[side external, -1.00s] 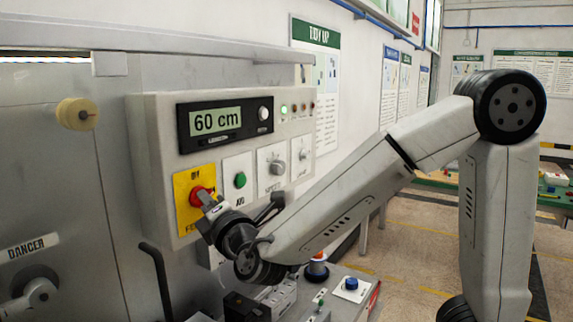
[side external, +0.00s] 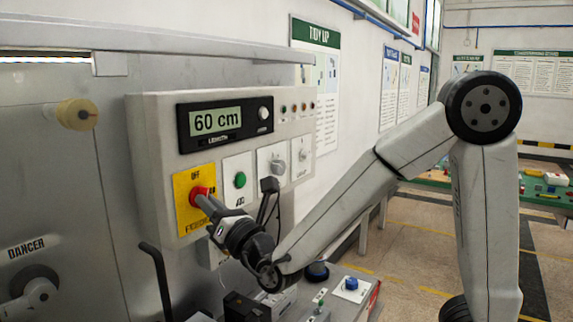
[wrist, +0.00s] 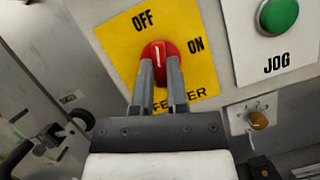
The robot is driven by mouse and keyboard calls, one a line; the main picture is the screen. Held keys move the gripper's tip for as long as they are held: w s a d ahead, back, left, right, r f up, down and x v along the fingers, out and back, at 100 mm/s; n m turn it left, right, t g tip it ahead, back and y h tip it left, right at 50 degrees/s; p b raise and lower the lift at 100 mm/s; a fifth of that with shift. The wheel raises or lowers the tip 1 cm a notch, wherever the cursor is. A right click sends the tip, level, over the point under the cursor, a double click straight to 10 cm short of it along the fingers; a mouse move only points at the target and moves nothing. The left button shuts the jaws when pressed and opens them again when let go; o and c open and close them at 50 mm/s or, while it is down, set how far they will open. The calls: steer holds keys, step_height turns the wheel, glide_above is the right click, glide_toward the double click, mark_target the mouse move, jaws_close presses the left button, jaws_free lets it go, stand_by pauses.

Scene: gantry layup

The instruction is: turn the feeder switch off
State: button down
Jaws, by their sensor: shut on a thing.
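The feeder switch is a red rotary knob (side external: 198,192) on a yellow plate (side external: 185,218) at the lower left of the control box. In the wrist view the knob (wrist: 158,48) shows a white pointer line aimed up, close to the OFF word and away from ON at its right. My gripper (side external: 205,200) comes from the lower right and is shut on the knob. In the wrist view its two fingers (wrist: 161,72) sit on either side of the knob, hiding part of the FEEDER label.
A green JOG button (side external: 240,180) is right of the switch, with two grey knobs beyond it. The display (side external: 217,122) above reads 60 cm. The indicator lamps (side external: 284,109) look unlit. A dark bent lever (side external: 158,275) stands at lower left.

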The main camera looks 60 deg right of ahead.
steer(key=shift+n, duration=0.4)
steer(key=c, duration=0.6)
jaws_free()
steer(key=shift+c, duration=0.2)
steer(key=shift+s, duration=0.2)
steer(key=d+v, duration=0.1)
steer(key=v, duration=0.3)
step_height(320, 180, up, 7)
steer(key=a, duration=0.1)
steer(key=shift+s+f, duration=0.15)
steer(key=shift+s, duration=0.15)
